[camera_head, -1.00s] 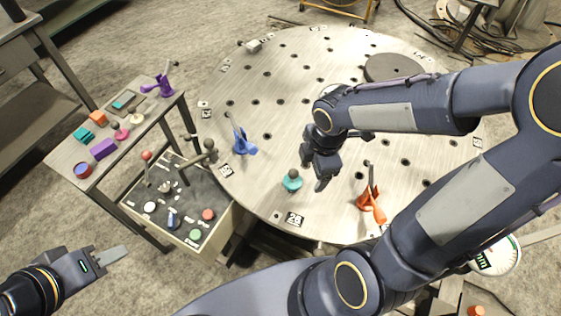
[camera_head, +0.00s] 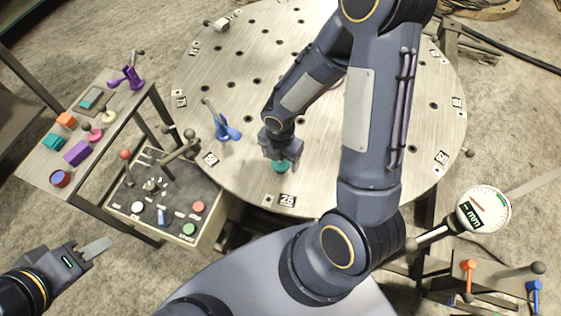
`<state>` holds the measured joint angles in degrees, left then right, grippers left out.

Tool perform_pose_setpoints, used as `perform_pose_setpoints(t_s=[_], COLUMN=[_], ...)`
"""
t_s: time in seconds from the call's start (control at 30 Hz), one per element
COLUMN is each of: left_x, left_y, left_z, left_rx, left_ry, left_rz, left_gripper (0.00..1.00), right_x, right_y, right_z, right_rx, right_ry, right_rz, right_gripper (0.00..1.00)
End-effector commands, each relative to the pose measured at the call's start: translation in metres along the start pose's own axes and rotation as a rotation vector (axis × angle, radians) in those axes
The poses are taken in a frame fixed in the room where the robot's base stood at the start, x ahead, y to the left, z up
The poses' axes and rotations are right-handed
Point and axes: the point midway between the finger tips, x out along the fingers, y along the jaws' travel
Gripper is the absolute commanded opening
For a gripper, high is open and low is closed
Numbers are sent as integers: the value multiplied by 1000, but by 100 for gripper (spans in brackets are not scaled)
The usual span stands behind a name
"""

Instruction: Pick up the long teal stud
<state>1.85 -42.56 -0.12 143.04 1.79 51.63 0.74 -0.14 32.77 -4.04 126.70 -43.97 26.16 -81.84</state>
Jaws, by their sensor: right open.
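A teal piece (camera_head: 281,167) with a round base stands on the round metal table (camera_head: 240,185), near its front edge by the label 26. I cannot tell its full length, as my gripper covers its top. My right gripper (camera_head: 281,158) is open and points down right over the teal piece, its fingers close around or beside the upper part. Whether they touch it is hidden. My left gripper (camera_head: 97,248) is off at the lower left, over the floor and away from the tables; its finger gap does not show clearly.
A blue clamp (camera_head: 226,132) stands left of the teal piece. A dial gauge (camera_head: 486,210) is at right. The table behind has free room.

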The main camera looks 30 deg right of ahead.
Motion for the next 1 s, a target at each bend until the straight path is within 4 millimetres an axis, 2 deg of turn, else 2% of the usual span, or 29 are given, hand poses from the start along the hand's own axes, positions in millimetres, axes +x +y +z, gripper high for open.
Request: perform_pose_setpoints(t_s=[0.2,0.23,0.6,0.87,1.0], left_x=[0,0,0,-1,-6], left_y=[0,0,0,0,2], left_z=[0,0,0,-1,-3], left_rx=[0,0,0,0,0], left_ry=[0,0,0,0,0], left_rz=[0,0,0,0,0], left_gripper=[36,36,36,36,36], right_x=[1,1,0,-4,-25], right_y=[0,0,0,1,1], right_z=[0,0,0,1,1], right_rx=[1,1,1,2,4], right_ry=[-1,-1,-1,-1,-3], right_rz=[1,1,1,3,7], right_gripper=[75,72,26,26,26])
